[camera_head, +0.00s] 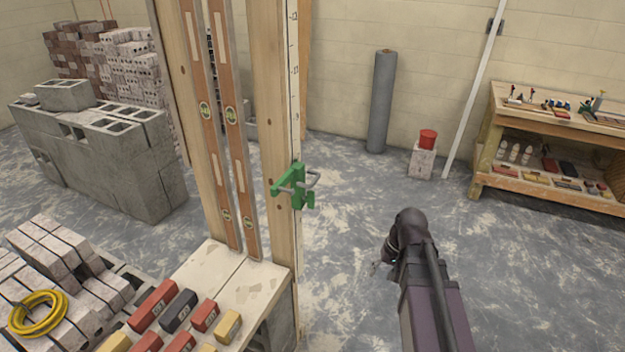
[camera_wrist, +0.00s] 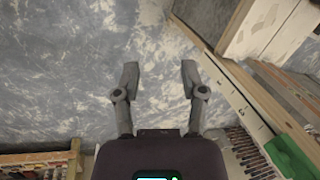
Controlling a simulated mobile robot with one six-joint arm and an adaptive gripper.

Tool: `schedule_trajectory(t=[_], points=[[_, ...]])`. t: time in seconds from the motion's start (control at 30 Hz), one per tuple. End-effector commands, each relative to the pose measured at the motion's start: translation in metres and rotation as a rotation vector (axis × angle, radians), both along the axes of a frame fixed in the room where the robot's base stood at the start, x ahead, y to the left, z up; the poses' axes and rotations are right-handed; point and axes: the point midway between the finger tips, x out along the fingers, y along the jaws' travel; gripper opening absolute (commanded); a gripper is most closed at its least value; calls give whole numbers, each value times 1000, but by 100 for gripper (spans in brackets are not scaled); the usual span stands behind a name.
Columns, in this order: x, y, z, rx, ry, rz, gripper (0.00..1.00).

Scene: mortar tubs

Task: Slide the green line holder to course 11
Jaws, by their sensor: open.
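The green line holder (camera_head: 298,188) is clamped on a wooden post (camera_head: 270,110) that carries a marked scale strip (camera_head: 295,90). The holder sits below the scale marks that show; their numbers are too small to read surely. A grey handle sticks out on its right. In the wrist view, a green part, likely the same holder (camera_wrist: 290,157), shows at the lower right, cut by the frame edge. My gripper (camera_wrist: 160,80) is open and empty, with the floor between its fingers. In the head view, my gripper (camera_head: 383,259) is partly hidden by my arm, right of and lower than the holder.
Two spirit levels (camera_head: 226,110) lean left of the post. A bench (camera_head: 210,285) below holds several small coloured blocks and bricks. A yellow hose coil (camera_head: 38,313) lies on bricks at left. A grey roll (camera_head: 381,100) and a workbench (camera_head: 550,185) stand behind. Floor around my gripper is clear.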

Motion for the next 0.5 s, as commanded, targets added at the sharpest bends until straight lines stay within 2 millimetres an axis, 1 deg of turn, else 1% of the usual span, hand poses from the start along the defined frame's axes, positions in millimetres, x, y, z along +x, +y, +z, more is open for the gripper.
schedule_trajectory(t=[0.03, 0.17, 0.27, 0.4, 0.5], points=[[19, 7, 6, 58, 7, -6, 54], [54, 27, 23, 230, 21, -17, 54], [81, 41, 40, 369, 32, -24, 54], [120, 56, 69, 564, 43, -27, 54], [147, 63, 92, 701, 48, -27, 54]])
